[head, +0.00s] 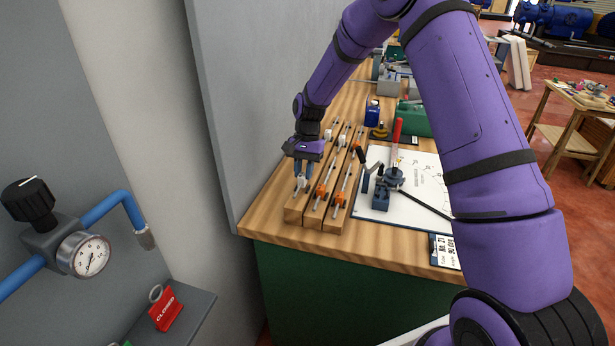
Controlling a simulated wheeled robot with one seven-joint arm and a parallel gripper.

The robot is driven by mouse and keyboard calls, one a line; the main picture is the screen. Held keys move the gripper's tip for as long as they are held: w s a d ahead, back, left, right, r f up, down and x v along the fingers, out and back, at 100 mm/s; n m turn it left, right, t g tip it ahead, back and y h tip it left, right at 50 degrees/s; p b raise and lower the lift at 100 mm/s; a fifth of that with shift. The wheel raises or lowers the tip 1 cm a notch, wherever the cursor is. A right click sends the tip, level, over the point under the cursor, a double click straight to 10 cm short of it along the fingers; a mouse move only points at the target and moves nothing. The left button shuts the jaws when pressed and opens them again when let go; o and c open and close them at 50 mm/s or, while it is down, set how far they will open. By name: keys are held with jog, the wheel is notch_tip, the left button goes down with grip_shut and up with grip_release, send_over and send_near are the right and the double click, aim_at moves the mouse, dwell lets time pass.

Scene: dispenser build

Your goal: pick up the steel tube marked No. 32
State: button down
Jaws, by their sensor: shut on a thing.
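Three wooden strips lie side by side at the near left of the bench, each bearing a slim steel tube with end fittings. The fingers and wrist hide much of that tube. No number is readable on any tube, so I cannot tell which is No. 32.
A white drawing sheet (425,208) with a dark clamp fixture (382,190) and red-handled lever (397,132) lies to the right. A printed card (445,250) is at the front edge. A grey wall panel (222,100) stands close on the left.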

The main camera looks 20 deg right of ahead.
jog(key=shift+r, duration=2.7)
